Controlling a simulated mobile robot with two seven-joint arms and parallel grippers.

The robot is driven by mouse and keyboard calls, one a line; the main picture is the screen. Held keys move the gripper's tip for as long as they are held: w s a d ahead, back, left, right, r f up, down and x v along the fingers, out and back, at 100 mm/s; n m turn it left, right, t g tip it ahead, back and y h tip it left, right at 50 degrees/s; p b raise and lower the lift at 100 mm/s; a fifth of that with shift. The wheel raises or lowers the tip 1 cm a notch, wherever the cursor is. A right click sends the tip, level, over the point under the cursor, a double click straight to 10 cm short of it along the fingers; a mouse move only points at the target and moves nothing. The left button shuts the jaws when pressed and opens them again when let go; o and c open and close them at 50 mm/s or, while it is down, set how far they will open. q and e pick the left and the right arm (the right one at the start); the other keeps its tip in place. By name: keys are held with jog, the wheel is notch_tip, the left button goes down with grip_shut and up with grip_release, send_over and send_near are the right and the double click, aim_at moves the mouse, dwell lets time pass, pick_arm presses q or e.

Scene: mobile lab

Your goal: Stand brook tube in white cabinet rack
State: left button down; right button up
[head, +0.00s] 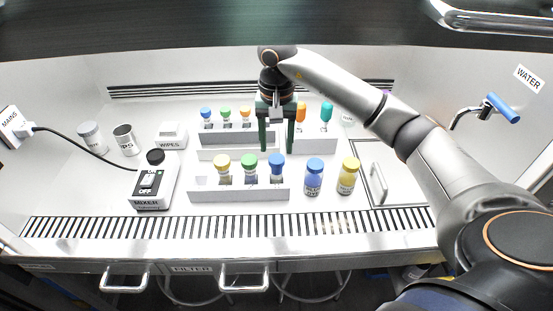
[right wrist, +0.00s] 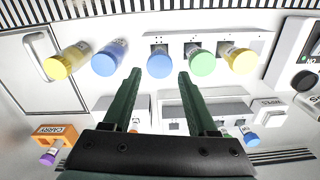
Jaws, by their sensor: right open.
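No tube label reads clearly, so I cannot tell which one is the brook tube. At the back of the white cabinet, a rack (head: 215,139) holds small tubes with blue (head: 205,113), green (head: 225,112) and orange (head: 245,112) caps. Right of it, a white block (head: 322,147) has tubes with orange (head: 300,112) and teal (head: 327,110) caps. A front rack (head: 238,195) holds yellow-, green- and blue-capped vials. My right gripper (head: 277,149) is open, fingers down, between the front and back racks; it also shows in the right wrist view (right wrist: 160,75). Nothing shows between its fingers. My left gripper is out of view.
A blue vial (head: 314,178) and a yellow vial (head: 348,176) stand loose right of the front rack. The mixer (head: 153,185) is at left, with a wipes box (head: 171,136) behind. An orange carry block (right wrist: 45,135) with a purple-capped tube shows in the right wrist view.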

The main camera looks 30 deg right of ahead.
jog(key=shift+r, duration=1.6)
